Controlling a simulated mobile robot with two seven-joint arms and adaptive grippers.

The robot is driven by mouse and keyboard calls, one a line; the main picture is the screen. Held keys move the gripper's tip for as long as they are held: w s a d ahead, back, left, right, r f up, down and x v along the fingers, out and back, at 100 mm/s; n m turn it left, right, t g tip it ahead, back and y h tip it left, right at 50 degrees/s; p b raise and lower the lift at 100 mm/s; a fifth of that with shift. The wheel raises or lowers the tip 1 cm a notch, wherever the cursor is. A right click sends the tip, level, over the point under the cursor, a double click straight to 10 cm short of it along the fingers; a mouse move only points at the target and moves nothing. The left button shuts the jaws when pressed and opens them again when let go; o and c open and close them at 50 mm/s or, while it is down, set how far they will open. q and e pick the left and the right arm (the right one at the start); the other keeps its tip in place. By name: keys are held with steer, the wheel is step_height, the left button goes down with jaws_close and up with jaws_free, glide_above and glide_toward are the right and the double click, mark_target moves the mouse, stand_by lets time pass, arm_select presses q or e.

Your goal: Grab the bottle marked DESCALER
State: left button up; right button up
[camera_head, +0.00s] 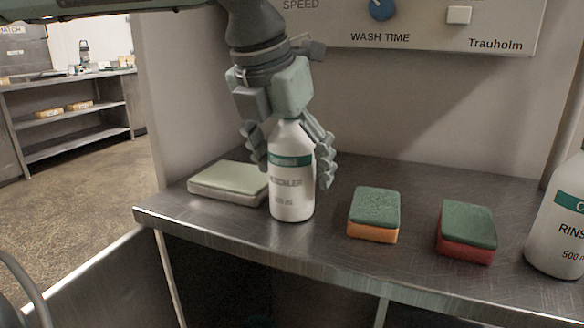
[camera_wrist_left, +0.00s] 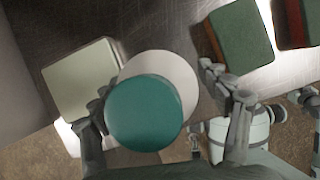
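The bottle marked DESCALER (camera_head: 291,193) is white with a teal band and stands upright on the metal shelf (camera_head: 330,250). My left gripper (camera_head: 292,158) reaches down over it from above, with one finger on each side of the bottle. In the left wrist view the bottle's round teal top (camera_wrist_left: 145,112) lies between the fingers of my left gripper (camera_wrist_left: 168,105). A gap shows between the right finger and the bottle there, so the gripper looks open around it. The bottle's top is hidden by the gripper in the head view. My right gripper is not in view.
A pale sponge (camera_head: 229,182) lies just left of the bottle. An orange and green sponge (camera_head: 374,214) and a red and green sponge (camera_head: 467,231) lie to its right. A RINSE bottle (camera_head: 558,225) stands at the far right. A wall panel (camera_head: 430,25) is behind.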

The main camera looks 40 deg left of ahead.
arm_select(q)
steer(key=shift+r, duration=0.1)
jaws_close()
stand_by(0.3)
